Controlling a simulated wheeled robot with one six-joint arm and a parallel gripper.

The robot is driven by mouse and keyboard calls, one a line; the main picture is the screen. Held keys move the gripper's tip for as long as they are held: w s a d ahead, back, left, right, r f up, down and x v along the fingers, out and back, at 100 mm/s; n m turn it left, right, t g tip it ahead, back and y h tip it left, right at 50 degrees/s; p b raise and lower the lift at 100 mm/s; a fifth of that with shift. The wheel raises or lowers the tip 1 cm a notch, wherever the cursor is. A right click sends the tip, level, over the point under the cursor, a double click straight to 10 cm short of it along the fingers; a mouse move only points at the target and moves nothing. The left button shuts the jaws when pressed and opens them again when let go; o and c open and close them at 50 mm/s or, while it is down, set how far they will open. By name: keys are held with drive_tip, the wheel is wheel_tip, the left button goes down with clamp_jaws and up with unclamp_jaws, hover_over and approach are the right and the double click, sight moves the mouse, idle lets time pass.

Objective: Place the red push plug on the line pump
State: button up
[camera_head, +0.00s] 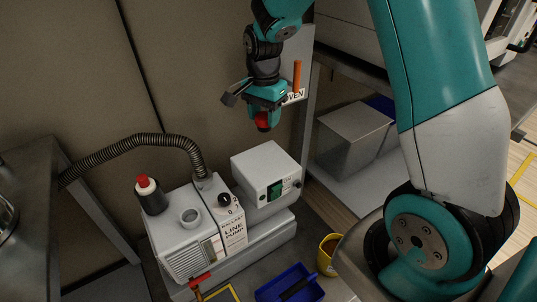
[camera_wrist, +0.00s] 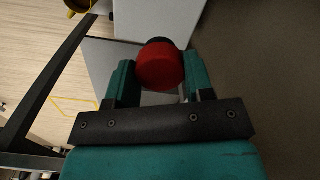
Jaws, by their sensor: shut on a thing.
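The red push plug (camera_head: 263,120) is held in my gripper (camera_head: 263,108) in the head view, in the air above and behind the grey motor box. In the wrist view the red plug (camera_wrist: 160,66) sits between the two teal fingers of my gripper (camera_wrist: 158,82), with a dark part behind its red face. My gripper is shut on it. The line pump (camera_head: 195,235) stands below and to the left, with a white "LINE PUMP" label. The plug is well apart from the pump.
A black fitting with a red cap (camera_head: 145,184) stands at the pump's left; a ribbed hose (camera_head: 135,145) arches behind it. A black knob (camera_head: 224,199) and the motor box (camera_head: 266,174) are near the port. A blue tray (camera_head: 290,285) and yellow cup (camera_head: 328,252) are in front.

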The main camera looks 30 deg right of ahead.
wheel_tip(320, 180, down, 12)
drive_tip(key=b, duration=0.2)
drive_tip(key=shift+r+b, duration=0.2)
drive_tip(key=shift+b, duration=0.1)
drive_tip(key=shift+f, duration=0.2)
drive_tip(key=o, duration=0.9)
drive_tip(key=shift+r, duration=0.1)
